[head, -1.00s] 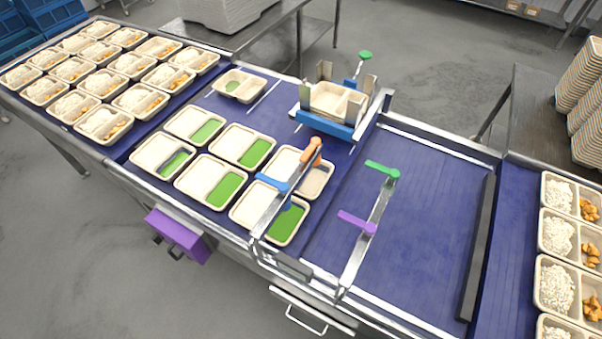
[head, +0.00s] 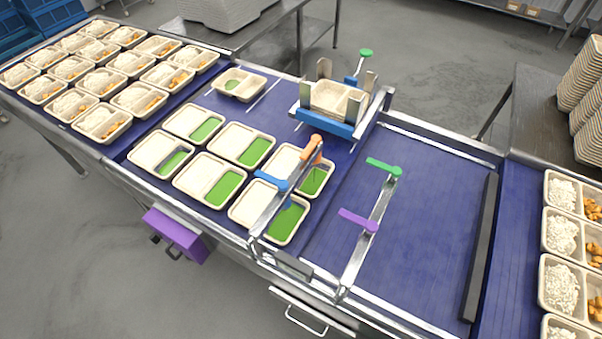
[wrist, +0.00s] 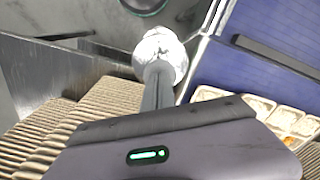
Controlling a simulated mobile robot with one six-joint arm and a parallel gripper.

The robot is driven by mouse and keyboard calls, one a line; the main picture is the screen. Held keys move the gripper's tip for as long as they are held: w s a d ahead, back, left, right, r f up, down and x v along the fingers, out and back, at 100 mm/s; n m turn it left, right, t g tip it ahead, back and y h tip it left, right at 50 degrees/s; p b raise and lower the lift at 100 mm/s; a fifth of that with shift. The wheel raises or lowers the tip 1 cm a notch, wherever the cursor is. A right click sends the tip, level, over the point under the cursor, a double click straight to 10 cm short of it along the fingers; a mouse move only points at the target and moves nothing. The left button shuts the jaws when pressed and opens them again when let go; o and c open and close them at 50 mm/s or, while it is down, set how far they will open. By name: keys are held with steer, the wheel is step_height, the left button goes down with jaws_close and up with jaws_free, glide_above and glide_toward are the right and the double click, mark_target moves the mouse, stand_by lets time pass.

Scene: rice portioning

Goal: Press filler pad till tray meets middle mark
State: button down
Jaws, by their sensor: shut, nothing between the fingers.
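Several coloured pads sit on the line: orange (head: 312,147) and blue (head: 270,181) on one bar, green (head: 384,167) and purple (head: 358,220) on another, and a green one (head: 365,53) behind the tray holder. I cannot tell which is the filler pad. A tray (head: 325,98) stands in the holder (head: 326,124). A two-compartment tray (head: 240,84) lies near white belt marks (head: 262,97). Trays with green compartments (head: 222,186) lie left of and under the first bar. My gripper (wrist: 158,80) is shut and empty in the wrist view, apart from the pads. The head view does not show it.
Filled trays crowd the left belt end (head: 103,121) and the right belt (head: 560,235). Tray stacks (head: 583,95) stand at far right and also show in the wrist view (wrist: 60,125). The belt right of the second bar (head: 430,230) is empty.

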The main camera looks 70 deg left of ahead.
steer(key=shift+f+b, duration=0.8)
steer(key=shift+f, duration=0.25)
steer(key=shift+r, duration=0.1)
steer(key=shift+r+p, duration=1.55)
steer(key=shift+r, duration=0.35)
step_height(320, 180, up, 6)
steer(key=p, duration=0.4)
steer(key=shift+p, duration=0.3)
